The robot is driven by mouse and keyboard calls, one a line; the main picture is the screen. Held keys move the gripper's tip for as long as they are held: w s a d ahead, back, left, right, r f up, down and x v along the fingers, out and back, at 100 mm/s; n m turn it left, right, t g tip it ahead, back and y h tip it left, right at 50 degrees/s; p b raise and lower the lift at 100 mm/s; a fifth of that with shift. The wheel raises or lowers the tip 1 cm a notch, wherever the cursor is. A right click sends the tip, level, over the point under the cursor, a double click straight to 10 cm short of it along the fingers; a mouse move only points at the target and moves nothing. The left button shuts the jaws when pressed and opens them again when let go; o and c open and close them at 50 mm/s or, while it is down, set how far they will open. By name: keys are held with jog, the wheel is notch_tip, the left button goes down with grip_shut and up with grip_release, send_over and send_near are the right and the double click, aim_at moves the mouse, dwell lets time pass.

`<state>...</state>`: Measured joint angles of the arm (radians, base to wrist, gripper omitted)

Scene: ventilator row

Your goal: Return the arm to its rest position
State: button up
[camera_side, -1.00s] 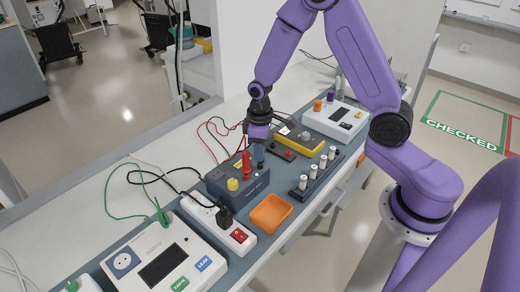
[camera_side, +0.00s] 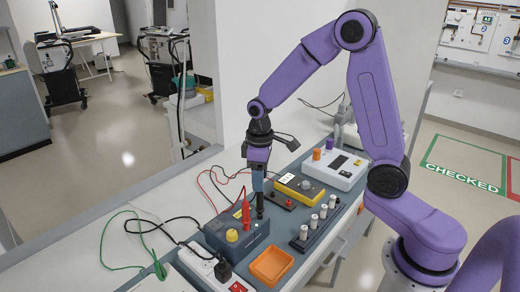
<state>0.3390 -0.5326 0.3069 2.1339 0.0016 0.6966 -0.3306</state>
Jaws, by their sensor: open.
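My arm is purple and bends in a high arch over the bench. My gripper (camera_side: 258,188) points down, above the right rear part of a dark grey box (camera_side: 228,243). The jaws are open, though the fingers are seen nearly edge-on and the gap is hard to make out. A dark upright piece shows just under the fingers; I cannot tell whether it belongs to the gripper or to the box.
An orange tray (camera_side: 271,281) lies in front of the box. A rack of white cylinders (camera_side: 315,220), a yellow meter (camera_side: 299,187) and a white device (camera_side: 337,168) stand to the right. Black, red and green leads (camera_side: 122,267) loop on the left. Space above the bench is open.

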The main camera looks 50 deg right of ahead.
notch_tip(320, 180, up, 8)
jog(key=s+a+n, duration=0.2)
jog(key=s+n, duration=0.1)
jog(key=s, duration=1)
jog(key=s+a+f+n, duration=0.1)
jog(key=s+n, duration=0.2)
jog(key=s, duration=1)
jog(key=shift+s+a+n, duration=0.25)
jog(key=shift+a+n, duration=0.05)
jog(key=shift+a, duration=0.1)
